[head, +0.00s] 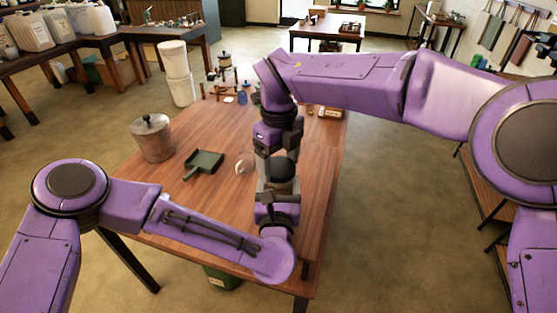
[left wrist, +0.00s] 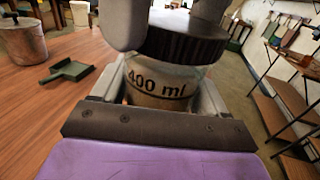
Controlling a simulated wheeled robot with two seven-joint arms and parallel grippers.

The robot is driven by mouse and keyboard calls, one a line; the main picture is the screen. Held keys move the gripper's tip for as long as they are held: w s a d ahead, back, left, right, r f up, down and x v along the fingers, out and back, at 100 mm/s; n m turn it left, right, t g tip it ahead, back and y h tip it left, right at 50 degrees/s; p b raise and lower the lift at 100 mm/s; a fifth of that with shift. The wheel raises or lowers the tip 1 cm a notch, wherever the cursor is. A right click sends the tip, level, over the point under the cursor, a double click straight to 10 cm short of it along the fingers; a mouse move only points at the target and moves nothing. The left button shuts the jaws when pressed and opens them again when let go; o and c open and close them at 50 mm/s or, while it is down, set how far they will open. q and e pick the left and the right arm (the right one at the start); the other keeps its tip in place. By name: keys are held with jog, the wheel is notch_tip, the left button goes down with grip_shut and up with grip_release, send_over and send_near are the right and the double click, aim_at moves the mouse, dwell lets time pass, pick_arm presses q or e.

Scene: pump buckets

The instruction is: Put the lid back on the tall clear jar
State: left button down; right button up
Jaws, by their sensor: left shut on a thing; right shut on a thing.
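The tall clear jar (left wrist: 160,88), marked "400 ml" with brownish contents, stands upright between the fingers of my left gripper (left wrist: 158,98), which is shut on its body. In the head view the jar (head: 281,186) is near the table's right front, largely hidden by my grippers. The dark ribbed lid (left wrist: 185,46) is at the jar's mouth, directly over the glass; I cannot tell whether it is fully seated. It also shows in the head view (head: 284,168). My right gripper (head: 279,153) comes from above and is shut on the lid.
A green dustpan (head: 203,163) and a lidded metal pot (head: 152,138) stand left on the wooden table (head: 215,205). A clear round object (head: 244,162) lies just left of the jar. Small items, including a blue one (head: 242,98), are at the far end.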

pick_arm(q)
jog(key=shift+f, duration=0.1)
pick_arm(e)
jog(key=m, duration=0.5)
jog(key=o, duration=1.1)
jog(key=shift+d, duration=0.1)
notch_tip(320, 180, up, 12)
pick_arm(q)
grip_release()
pick_arm(e)
notch_tip(320, 180, down, 4)
jog(key=b, duration=0.4)
jog(key=shift+f, duration=0.2)
pick_arm(q)
jog(key=s, duration=1)
jog(key=shift+s+a, duration=0.25)
